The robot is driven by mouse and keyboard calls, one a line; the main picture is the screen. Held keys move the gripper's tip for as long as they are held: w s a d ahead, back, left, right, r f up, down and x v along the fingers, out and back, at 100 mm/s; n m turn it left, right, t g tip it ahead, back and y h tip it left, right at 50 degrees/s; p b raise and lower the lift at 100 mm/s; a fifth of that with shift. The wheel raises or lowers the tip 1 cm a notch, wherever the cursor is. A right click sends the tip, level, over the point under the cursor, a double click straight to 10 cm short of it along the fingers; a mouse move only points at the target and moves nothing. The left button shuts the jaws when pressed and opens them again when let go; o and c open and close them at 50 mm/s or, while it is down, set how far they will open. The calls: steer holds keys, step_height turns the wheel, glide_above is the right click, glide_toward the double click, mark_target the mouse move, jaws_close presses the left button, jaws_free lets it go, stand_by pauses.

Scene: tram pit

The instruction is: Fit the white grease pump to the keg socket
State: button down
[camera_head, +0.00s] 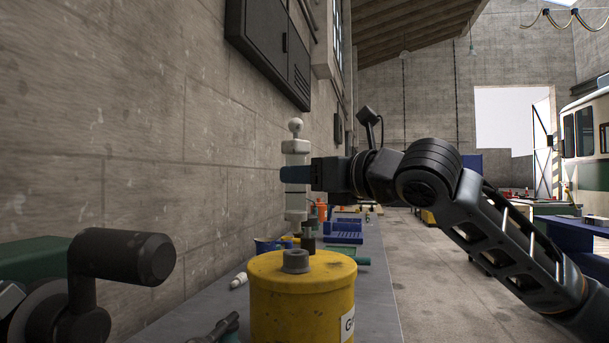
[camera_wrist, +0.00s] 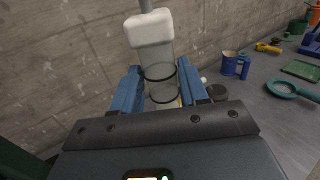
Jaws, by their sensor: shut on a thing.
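The white grease pump (camera_head: 296,146) has a white collar, a clear barrel and a round knob on top. My gripper (camera_head: 296,174) is shut on its barrel and holds it upright in the air. In the wrist view, the pump (camera_wrist: 152,32) stands between the blue fingers of my gripper (camera_wrist: 158,90). The yellow grease keg (camera_head: 290,300) stands on the bench below. Its grey keg socket (camera_head: 295,260) is a short ring on the lid. The pump's lower end appears above the socket, with a gap between them. Exact alignment in depth is hard to tell.
The grey bench (camera_head: 380,290) runs along the concrete wall (camera_head: 130,120) on the left. A small white fitting (camera_head: 239,280) lies left of the keg.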

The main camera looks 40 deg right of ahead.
mark_target(304, 207)
steer(key=shift+f+b, duration=0.7)
steer(key=shift+f, duration=0.4)
steer(key=shift+s+b, duration=0.15)
steer(key=shift+b, duration=0.55)
stand_by(1.1)
steer(key=shift+f+b, duration=1.7)
steer(key=c, duration=0.5)
jaws_free()
steer(key=shift+s+d, duration=0.15)
steer(key=shift+s, duration=3.75)
